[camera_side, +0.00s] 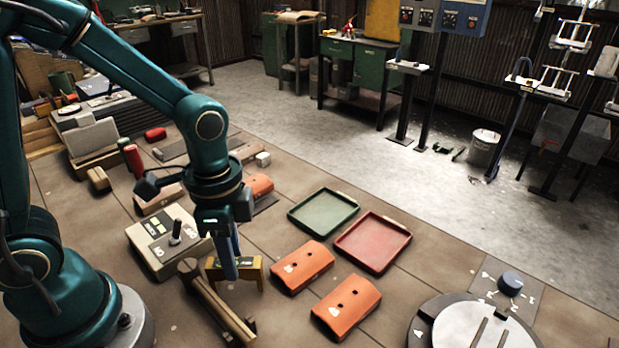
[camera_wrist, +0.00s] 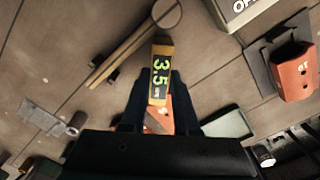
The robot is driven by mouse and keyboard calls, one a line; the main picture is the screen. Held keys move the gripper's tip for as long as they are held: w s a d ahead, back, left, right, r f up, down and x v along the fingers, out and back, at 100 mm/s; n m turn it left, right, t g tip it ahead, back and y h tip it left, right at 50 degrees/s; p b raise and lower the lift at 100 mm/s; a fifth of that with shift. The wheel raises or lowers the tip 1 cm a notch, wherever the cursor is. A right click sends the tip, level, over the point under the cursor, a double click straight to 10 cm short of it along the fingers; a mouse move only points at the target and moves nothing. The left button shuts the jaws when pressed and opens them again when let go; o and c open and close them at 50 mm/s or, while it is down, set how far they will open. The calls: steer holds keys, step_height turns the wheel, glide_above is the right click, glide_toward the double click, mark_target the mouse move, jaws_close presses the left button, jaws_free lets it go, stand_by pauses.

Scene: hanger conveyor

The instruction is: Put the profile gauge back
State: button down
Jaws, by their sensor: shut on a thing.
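The profile gauge is a yellow, bridge-shaped piece (camera_side: 247,269) in the side view. In the wrist view the gauge (camera_wrist: 161,50) is an orange-yellow bar with a dark display reading 3.5 in green. My gripper (camera_side: 231,268) points down, its blue fingers shut on the gauge. In the wrist view the dark fingers (camera_wrist: 161,95) flank the gauge. I cannot tell whether the gauge touches the floor or hangs just above it. No empty holder for it can be made out with certainty.
A wooden mallet (camera_side: 218,304) lies close left of the gauge, a lever box (camera_side: 165,241) behind it. Orange blocks (camera_side: 303,267) (camera_side: 346,306) lie to the right. A green tray (camera_side: 323,213) and red tray (camera_side: 372,244) lie beyond. A turntable (camera_side: 478,325) stands front right.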

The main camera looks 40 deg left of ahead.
steer(key=shift+f, duration=0.2)
steer(key=c, duration=0.7)
jaws_free()
steer(key=shift+o, duration=0.2)
step_height(320, 180, up, 12)
steer(key=s+n+t, duration=0.1)
steer(key=n, duration=0.1)
steer(key=s+a+n+t, duration=0.1)
steer(key=n+t, duration=0.1)
steer(key=n, duration=0.1)
steer(key=s+a+n+t, duration=0.1)
steer(key=s+n+t, duration=0.1)
steer(key=n, duration=0.1)
steer(key=shift+f, duration=0.25)
steer(key=shift+o, duration=0.5)
steer(key=shift+s+f+n+t, duration=0.1)
steer(key=shift+n+t, duration=0.2)
steer(key=shift+n, duration=0.2)
